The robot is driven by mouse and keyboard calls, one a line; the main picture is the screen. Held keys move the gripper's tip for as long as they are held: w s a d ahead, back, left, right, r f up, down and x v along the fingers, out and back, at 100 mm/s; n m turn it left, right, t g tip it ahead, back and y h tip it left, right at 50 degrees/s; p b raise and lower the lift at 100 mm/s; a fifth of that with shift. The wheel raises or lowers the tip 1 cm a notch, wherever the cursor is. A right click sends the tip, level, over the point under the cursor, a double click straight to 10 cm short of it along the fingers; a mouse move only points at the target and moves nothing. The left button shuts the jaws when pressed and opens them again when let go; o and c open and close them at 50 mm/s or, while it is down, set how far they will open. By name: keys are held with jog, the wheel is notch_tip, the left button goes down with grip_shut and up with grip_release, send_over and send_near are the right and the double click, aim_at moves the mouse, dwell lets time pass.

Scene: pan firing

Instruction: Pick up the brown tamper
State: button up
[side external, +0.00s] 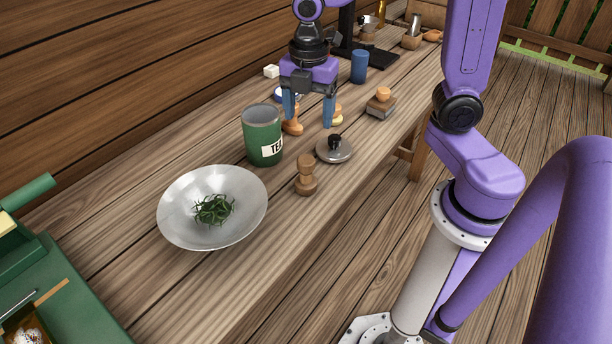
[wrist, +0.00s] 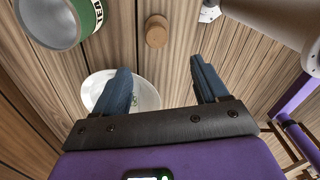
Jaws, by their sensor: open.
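A brown wooden piece with a rounded knob on a wider base, which looks like the brown tamper (side external: 306,178), stands upright on the table in front of the tea tin. A round wooden top that looks like the same piece (wrist: 157,31) shows in the wrist view, beyond my fingertips. My gripper (side external: 308,112) is open and empty, pointing down above the table, behind and apart from this piece. Its two blue fingers also show in the wrist view (wrist: 160,72). Another wooden piece (side external: 292,127) stands under the left finger; whether they touch is unclear.
A green tea tin (side external: 262,143), a grey lid (side external: 334,151) and a wide metal bowl (side external: 180,215) holding green leaves surround the piece. A grey-based wooden block (side external: 380,108) and a blue cup (side external: 360,67) stand farther back. The table's right front is clear.

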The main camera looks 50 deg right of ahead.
aim_at(307, 159)
notch_tip(307, 159, down, 10)
jog(key=shift+r, duration=0.1)
jog(key=shift+w+d+f, duration=0.1)
jog(key=shift+w+f, duration=0.1)
jog(key=shift+f, duration=1.15)
jog(key=shift+w+f, duration=0.15)
jog(key=shift+f, duration=1.2)
jog(key=shift+c, duration=0.3)
grip_shut()
